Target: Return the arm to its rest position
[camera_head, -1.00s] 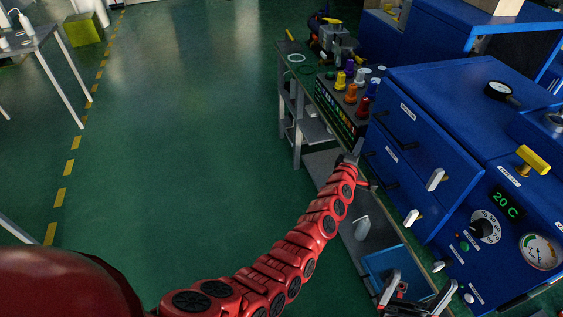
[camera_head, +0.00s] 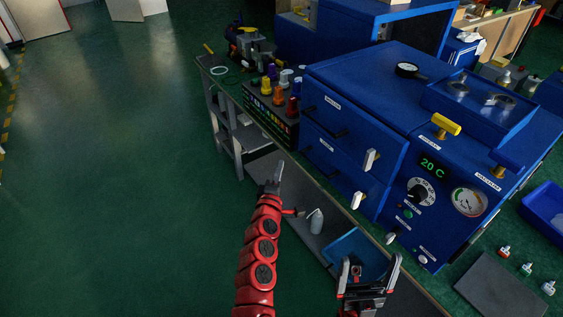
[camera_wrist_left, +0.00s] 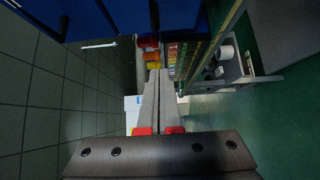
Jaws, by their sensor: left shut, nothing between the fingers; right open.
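My left arm is red and segmented and reaches up from the bottom of the head view. Its gripper (camera_head: 276,180) is shut and empty, in front of the bench's lower shelf, left of the blue machine. In the left wrist view the two grey fingers (camera_wrist_left: 160,95) lie together with nothing between them. My right gripper (camera_head: 368,280) is open and empty at the bottom of the head view, with its two fingers apart over the blue tray area.
The blue machine (camera_head: 390,75) with drawers, dials and a 20 C display stands on the right. Coloured knobs (camera_head: 267,90) sit left of it. Green floor (camera_head: 110,160) at left is clear.

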